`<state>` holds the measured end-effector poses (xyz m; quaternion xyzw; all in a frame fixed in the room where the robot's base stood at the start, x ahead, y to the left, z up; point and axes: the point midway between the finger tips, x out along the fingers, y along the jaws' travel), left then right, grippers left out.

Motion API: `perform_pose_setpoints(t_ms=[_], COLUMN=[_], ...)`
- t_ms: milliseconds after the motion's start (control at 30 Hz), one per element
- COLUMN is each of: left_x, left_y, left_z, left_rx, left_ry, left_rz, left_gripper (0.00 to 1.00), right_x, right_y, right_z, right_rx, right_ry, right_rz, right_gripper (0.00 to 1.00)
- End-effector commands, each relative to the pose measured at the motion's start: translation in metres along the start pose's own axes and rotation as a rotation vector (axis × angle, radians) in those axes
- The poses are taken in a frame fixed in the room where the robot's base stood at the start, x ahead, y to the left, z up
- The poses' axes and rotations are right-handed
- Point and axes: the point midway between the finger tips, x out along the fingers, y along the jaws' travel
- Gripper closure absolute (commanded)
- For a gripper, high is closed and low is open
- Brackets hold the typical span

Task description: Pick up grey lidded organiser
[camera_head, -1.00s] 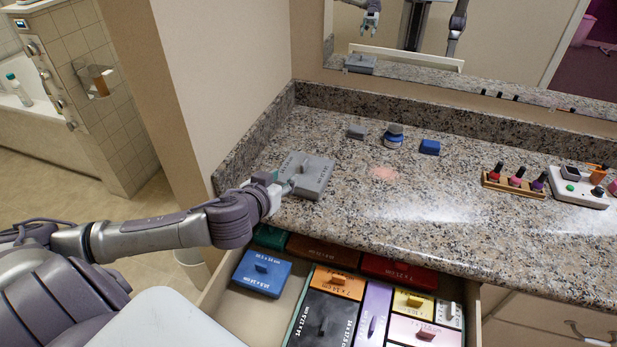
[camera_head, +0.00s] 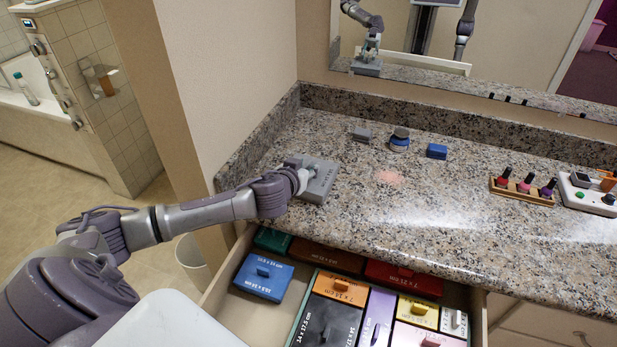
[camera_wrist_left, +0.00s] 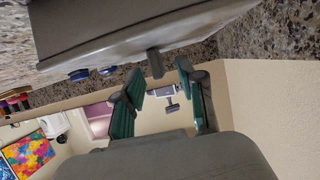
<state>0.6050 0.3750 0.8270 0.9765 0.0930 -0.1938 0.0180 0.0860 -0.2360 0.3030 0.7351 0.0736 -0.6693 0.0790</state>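The grey lidded organiser (camera_head: 322,186) sits on the granite counter near its left front corner. My left gripper (camera_head: 306,175) is low over its lid, and the wrist hides part of the lid and its knob in the head view. In the left wrist view the grey organiser (camera_wrist_left: 130,30) fills the top, with its knob (camera_wrist_left: 155,63) jutting towards the fingers. The left fingers (camera_wrist_left: 160,73) with teal pads are spread, one on each side of the knob, with gaps visible. My right gripper is not in view.
An open drawer (camera_head: 213,296) below holds several coloured lidded boxes, including a blue one (camera_head: 263,276). Nail polishes (camera_head: 525,184) stand right.

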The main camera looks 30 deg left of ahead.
Motion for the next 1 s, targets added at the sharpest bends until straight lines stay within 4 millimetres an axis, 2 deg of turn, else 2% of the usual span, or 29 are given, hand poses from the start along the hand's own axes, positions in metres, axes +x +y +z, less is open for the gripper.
perform_pose_setpoints(t_ms=[133, 367, 400, 633, 1000], left_x=[0.016, 0.019, 0.018, 0.018, 0.018], left_y=[0.0, 0.001, 0.001, 0.0, 0.0], left_z=[0.0, 0.001, 0.001, 0.001, 0.0], left_rx=[-0.001, 0.0, 0.0, 0.0, 0.0], left_ry=[-0.001, -0.001, -0.001, -0.001, 0.0], left_rz=[0.0, 0.002, 0.002, 0.001, 0.001], left_gripper=[0.6, 0.6, 0.62, 1.0, 1.0], right_x=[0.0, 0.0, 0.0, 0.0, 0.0], right_y=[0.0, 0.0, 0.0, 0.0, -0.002], right_z=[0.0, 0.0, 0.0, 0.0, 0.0], right_rx=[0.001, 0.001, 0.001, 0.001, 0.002], right_ry=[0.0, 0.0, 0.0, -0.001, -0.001], right_rz=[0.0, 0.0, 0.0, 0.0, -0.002], right_gripper=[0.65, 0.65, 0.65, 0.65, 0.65])
